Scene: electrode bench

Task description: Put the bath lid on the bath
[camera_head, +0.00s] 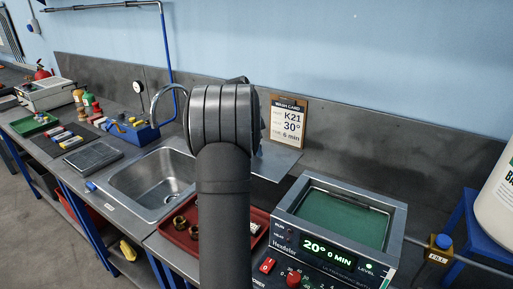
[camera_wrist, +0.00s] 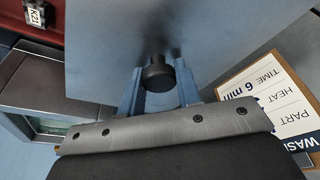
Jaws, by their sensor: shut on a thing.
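The bath (camera_head: 282,213) stands at the front right in the head view, open on top, with green liquid inside. Its panel reads 20° and 0 MIN. The bath lid (camera_head: 280,161) is a flat grey plate, partly hidden behind my arm, held up behind and to the left of the bath. In the wrist view the lid (camera_wrist: 110,40) fills the top middle, and my gripper (camera_wrist: 157,88) is shut on its black knob (camera_wrist: 157,73). A corner of the bath (camera_wrist: 50,75) shows at the left there. My fingers are hidden behind the arm in the head view.
The wash card (camera_head: 288,122) leans at the back wall, reading K21, 30°, 6 min. A red tray (camera_head: 181,240) with brass-coloured parts lies left of the bath, beside the sink (camera_head: 150,182).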

